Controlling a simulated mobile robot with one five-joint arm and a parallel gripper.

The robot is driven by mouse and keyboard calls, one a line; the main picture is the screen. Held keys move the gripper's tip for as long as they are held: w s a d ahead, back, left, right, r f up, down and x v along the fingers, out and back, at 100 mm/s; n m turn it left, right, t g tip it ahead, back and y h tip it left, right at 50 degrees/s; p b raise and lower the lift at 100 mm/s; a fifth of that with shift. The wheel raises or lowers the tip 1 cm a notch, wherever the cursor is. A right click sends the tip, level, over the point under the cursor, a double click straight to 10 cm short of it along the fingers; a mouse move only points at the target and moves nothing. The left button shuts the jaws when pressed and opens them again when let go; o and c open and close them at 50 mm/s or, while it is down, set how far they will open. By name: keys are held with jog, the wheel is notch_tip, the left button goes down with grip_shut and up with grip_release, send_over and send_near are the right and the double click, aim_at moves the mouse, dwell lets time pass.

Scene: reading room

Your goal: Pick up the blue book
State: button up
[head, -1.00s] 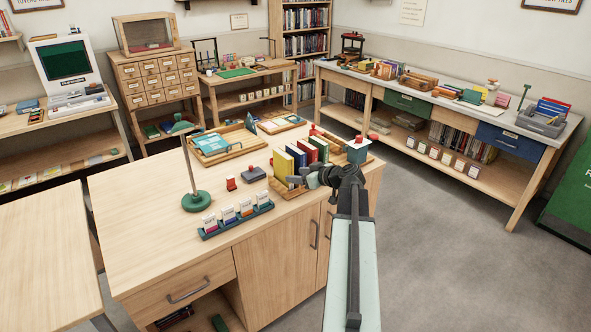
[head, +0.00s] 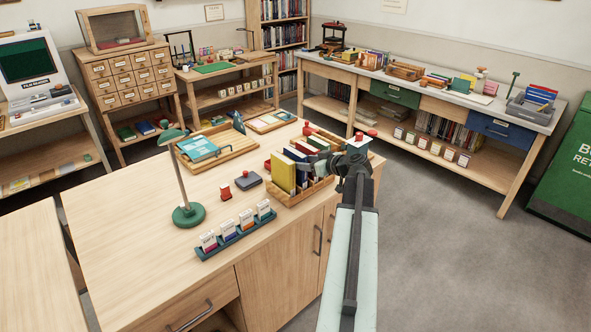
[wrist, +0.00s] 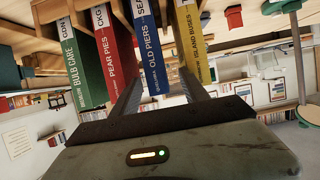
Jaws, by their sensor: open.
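The blue book (wrist: 150,48), with "OLD PIERS" on its spine, stands in a row between a red book (wrist: 108,50) and a yellow book (wrist: 190,42) in the wrist view. The head view shows the row in a wooden rack (head: 290,201) on the desk, with the blue book (head: 294,154) behind the yellow one. My gripper (wrist: 158,80) is open. In the wrist view its fingers point at the blue book's spine, one toward either side of it. I cannot tell whether they touch it. The gripper's wrist hides part of the rack's right end in the head view.
A green book (wrist: 74,62) stands beyond the red one. Left of the rack are a dark stamp pad (head: 249,180), a red stamp (head: 225,193), a green lamp (head: 188,215) and a card holder (head: 236,236). The desk's left part is clear.

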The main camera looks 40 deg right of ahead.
jog(key=b+x, duration=0.3)
jog(key=x, duration=0.4)
jog(key=shift+d+f, duration=0.2)
jog(key=shift+d, duration=0.1)
jog(key=shift+w, duration=0.15)
grip_shut()
